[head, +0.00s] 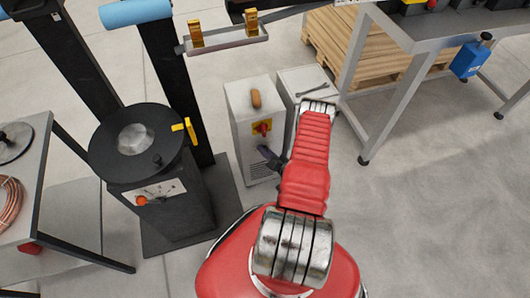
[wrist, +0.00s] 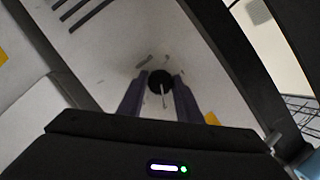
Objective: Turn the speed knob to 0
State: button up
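In the wrist view a round black knob (wrist: 160,80) with a pale pointer sits on a light panel (wrist: 135,45). The pointer runs towards the bottom of that picture, and small blurred marks lie around the knob, too small to read. My gripper (wrist: 161,82) has its two dark purple fingers apart, one on each side of the knob. I cannot tell whether they touch it. In the head view my gripper (head: 266,153) is small and dark, in front of the grey cabinet. The black-topped machine (head: 136,141) has a pale front panel (head: 172,187) with an orange knob (head: 141,200).
The grey cabinet (head: 240,104) carries a red switch on yellow (head: 262,128). A side table (head: 35,165) with a copper coil (head: 10,203) stands at the left. A workbench leg (head: 363,158) and a wooden pallet (head: 335,38) are at the right. The right floor is clear.

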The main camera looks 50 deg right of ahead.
jog(key=c, duration=0.6)
jog(key=shift+a, duration=0.15)
